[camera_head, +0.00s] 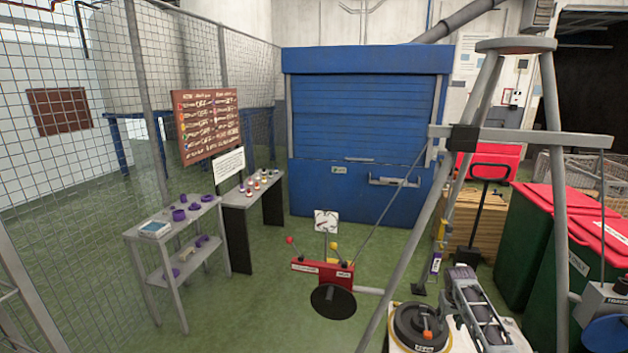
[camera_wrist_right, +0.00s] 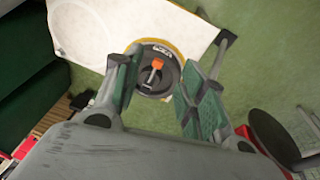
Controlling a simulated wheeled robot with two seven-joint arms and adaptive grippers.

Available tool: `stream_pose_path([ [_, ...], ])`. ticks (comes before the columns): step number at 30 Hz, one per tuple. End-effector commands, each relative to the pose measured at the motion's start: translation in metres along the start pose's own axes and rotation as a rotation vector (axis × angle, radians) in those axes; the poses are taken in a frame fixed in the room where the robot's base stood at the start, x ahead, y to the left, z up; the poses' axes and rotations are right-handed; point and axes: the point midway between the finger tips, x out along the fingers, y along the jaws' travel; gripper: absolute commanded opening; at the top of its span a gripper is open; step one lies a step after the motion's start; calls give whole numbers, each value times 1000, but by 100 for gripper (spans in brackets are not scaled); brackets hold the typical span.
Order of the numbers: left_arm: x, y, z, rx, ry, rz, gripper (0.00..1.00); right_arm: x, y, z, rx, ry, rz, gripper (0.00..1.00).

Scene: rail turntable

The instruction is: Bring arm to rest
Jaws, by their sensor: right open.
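My right gripper (camera_wrist_right: 163,78) is open and empty in the right wrist view, its two green-padded fingers spread apart. Part of my right arm (camera_head: 476,310) shows at the lower right of the head view. Beyond the fingers is a round black turntable (camera_wrist_right: 148,80) with a yellow rim and an orange-tipped handle (camera_wrist_right: 157,64). In the head view the turntable (camera_head: 405,335) is just left of my right arm, on a white top. The gripper does not hold the handle. My left gripper is in neither view.
A grey tripod frame (camera_head: 553,150) stands around the right side. A red lever box (camera_head: 322,277) with a black disc is left of the turntable. Green bins with red lids (camera_head: 535,240) stand at the right, a shelf (camera_head: 180,265) at the left. Green floor lies between.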

Motion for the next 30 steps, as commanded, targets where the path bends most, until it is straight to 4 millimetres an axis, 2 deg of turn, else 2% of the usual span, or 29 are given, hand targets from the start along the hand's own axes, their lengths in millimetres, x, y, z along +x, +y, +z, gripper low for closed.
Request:
stream_pose_path([
  [1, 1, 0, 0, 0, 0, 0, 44, 21, -7, 15, -11, -8, 2, 41],
  [3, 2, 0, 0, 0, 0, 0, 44, 46, -14, 32, -25, -11, 6, 41],
  [8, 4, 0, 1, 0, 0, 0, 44, 101, -30, 76, -57, -18, 13, 41],
  [15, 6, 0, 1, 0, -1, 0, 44, 175, -54, 153, -105, -29, 14, 41],
  [23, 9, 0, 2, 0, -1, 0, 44, 242, -79, 248, -159, -39, 4, 41],
  [30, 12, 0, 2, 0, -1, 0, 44, 290, -102, 346, -206, -48, -16, 41],
])
